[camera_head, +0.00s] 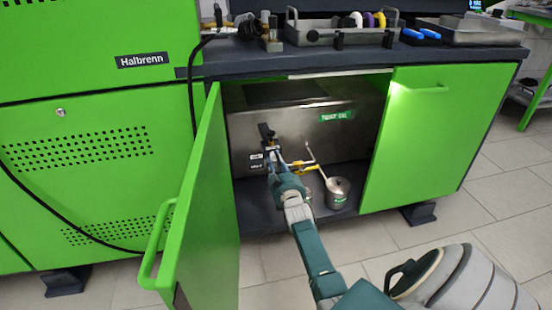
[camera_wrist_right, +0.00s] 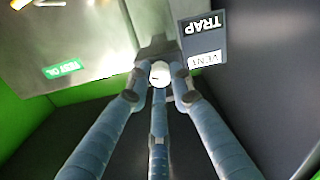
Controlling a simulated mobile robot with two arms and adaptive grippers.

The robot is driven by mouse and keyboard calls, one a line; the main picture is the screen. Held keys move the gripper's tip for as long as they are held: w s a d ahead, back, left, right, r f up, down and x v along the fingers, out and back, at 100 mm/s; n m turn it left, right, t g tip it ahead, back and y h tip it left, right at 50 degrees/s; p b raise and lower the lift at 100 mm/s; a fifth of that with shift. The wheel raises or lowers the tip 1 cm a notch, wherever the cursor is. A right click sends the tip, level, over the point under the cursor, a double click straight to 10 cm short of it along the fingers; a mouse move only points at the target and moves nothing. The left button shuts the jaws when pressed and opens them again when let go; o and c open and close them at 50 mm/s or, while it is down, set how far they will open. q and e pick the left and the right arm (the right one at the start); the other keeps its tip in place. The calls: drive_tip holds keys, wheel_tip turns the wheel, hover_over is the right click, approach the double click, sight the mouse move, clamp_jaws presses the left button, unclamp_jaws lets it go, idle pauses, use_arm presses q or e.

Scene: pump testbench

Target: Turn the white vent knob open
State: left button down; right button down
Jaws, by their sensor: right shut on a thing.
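The white vent knob (camera_wrist_right: 160,73) shows in the right wrist view between the fingertips of my right gripper (camera_wrist_right: 158,85). The fingers are closed around it. A dark plate marked TRAP and a white VENT label (camera_wrist_right: 206,60) sit just beside it. In the head view my right gripper (camera_head: 271,152) reaches into the open cabinet at the front of a steel tank (camera_head: 340,140); the knob itself is hidden there by the gripper. My left gripper is not in view.
The green cabinet door (camera_head: 205,215) stands open left of my right arm. A yellow-handled valve (camera_head: 298,166) and a small metal pot (camera_head: 338,193) are close to the right of the gripper. The worktop (camera_head: 260,57) above carries trays.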

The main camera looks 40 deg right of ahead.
drive_tip(key=shift+s+d+f+m, duration=0.15)
drive_tip(key=shift+f+m, duration=0.15)
drive_tip(key=shift+m, duration=0.2)
drive_tip(key=c, duration=1.5)
unclamp_jaws()
drive_tip(key=shift+c, duration=0.2)
drive_tip(key=shift+r, duration=0.1)
drive_tip(key=v, duration=1.2)
